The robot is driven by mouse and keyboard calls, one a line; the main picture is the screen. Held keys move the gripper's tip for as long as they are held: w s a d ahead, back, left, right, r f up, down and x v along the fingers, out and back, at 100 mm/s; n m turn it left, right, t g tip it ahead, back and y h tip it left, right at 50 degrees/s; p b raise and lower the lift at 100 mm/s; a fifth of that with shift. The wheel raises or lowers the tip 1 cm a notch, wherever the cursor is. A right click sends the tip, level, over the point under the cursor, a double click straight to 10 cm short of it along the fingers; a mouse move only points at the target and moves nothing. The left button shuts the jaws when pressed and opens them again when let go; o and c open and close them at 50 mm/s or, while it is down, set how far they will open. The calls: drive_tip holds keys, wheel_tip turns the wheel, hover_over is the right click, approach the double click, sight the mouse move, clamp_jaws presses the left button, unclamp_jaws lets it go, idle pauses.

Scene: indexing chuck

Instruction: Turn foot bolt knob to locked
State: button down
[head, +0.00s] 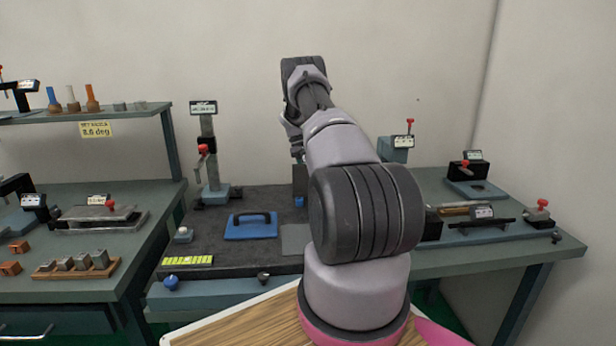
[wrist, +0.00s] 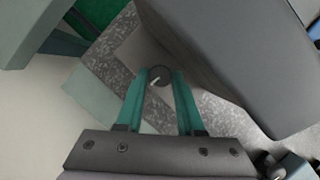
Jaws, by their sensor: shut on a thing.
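In the wrist view a small round dark knob (wrist: 159,79) with a white pointer line sits between the tips of my two teal fingers. My gripper (wrist: 160,84) is shut on this knob from both sides. The pointer line slants across the knob's top; I see no lock marks around it. In the head view my own arm stands in front, and I cannot make out the knob or the fingertips there.
A large dark grey block (wrist: 232,50) stands close to the right of the fingers in the wrist view. Speckled plate (wrist: 112,65) lies to the left. In the head view a blue handled plate (head: 250,232) lies on the dark bench top left of my arm.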

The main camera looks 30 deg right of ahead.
drive_tip(key=m+y, duration=0.1)
drive_tip(key=m, duration=0.3)
drive_tip(key=shift+d+y, duration=0.15)
drive_tip(key=shift+y, duration=0.25)
drive_tip(key=m, duration=0.2)
drive_tip(key=m+y, duration=0.1)
drive_tip(key=m, duration=0.1)
drive_tip(key=shift+d+r+m+t+y, duration=0.1)
drive_tip(key=shift+d+m+t+y, duration=0.1)
drive_tip(key=shift+m+t+y, duration=0.15)
drive_tip(key=m+t+y, duration=0.1)
drive_tip(key=m, duration=0.3)
drive_tip(key=shift+s+d+m, duration=0.1)
drive_tip(key=shift+d+m, duration=0.05)
drive_tip(key=shift+m, duration=0.1)
drive_tip(key=shift+s+m+t+y, duration=0.1)
drive_tip(key=shift+m+t+y, duration=0.45)
drive_tip(key=shift+m, duration=1.25)
drive_tip(key=c, duration=0.8)
unclamp_jaws()
drive_tip(key=v, duration=1)
drive_tip(key=shift+s+d+r, duration=0.1)
drive_tip(key=shift+d+r, duration=0.05)
drive_tip(key=shift+r, duration=0.2)
